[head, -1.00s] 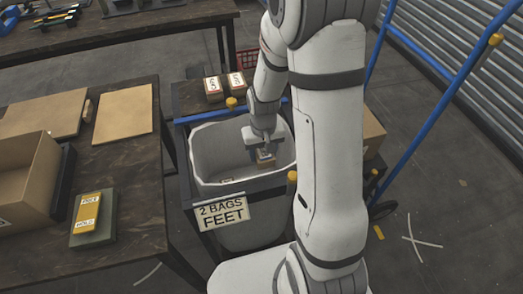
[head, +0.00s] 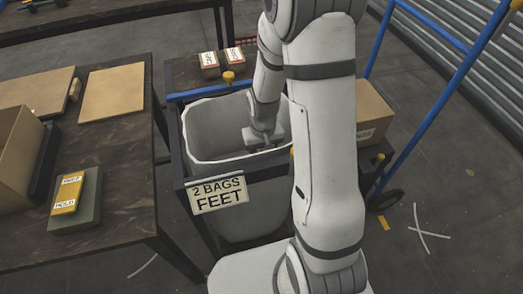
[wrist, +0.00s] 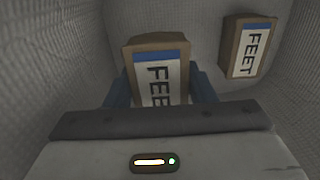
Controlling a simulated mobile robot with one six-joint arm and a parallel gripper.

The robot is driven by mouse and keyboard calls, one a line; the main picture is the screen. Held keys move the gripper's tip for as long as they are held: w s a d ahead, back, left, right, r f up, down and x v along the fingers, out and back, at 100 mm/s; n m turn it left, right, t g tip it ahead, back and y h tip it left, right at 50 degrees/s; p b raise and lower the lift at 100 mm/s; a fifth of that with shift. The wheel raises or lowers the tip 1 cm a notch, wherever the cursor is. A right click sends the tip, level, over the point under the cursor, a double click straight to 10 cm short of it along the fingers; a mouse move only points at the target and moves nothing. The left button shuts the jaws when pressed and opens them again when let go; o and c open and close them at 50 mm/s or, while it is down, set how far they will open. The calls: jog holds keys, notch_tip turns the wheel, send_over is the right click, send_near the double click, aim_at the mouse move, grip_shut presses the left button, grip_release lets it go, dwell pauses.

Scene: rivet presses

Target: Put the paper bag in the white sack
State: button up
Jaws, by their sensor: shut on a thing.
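The white sack (head: 215,128) hangs open in a dark frame, with a "2 BAGS FEET" sign (head: 218,194) on its front. My gripper (wrist: 160,88) is shut on a brown paper bag (wrist: 156,62) with a white and blue "FEET" label, held between its two blue fingers. In the head view my gripper (head: 264,138) reaches down inside the sack, and the held bag is hidden there. A second paper bag (wrist: 248,47), also labelled "FEET", lies in the sack to the right of the held one. I cannot tell whether the held bag touches the bottom.
A cardboard box (head: 372,112) stands right of my arm beside a blue rail (head: 437,98). The dark table (head: 112,205) on the left holds boards, an open carton and a yellow block (head: 67,194).

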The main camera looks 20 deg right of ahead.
jog(key=shift+f+b, duration=2.45)
jog(key=shift+f, duration=1.1)
jog(key=o, duration=1.1)
jog(key=shift+o, duration=0.2)
jog(key=shift+r+p, duration=1.25)
jog(key=shift+r, duration=2.65)
notch_tip(320, 180, up, 26)
jog(key=p, duration=2)
jog(key=shift+r, duration=0.2)
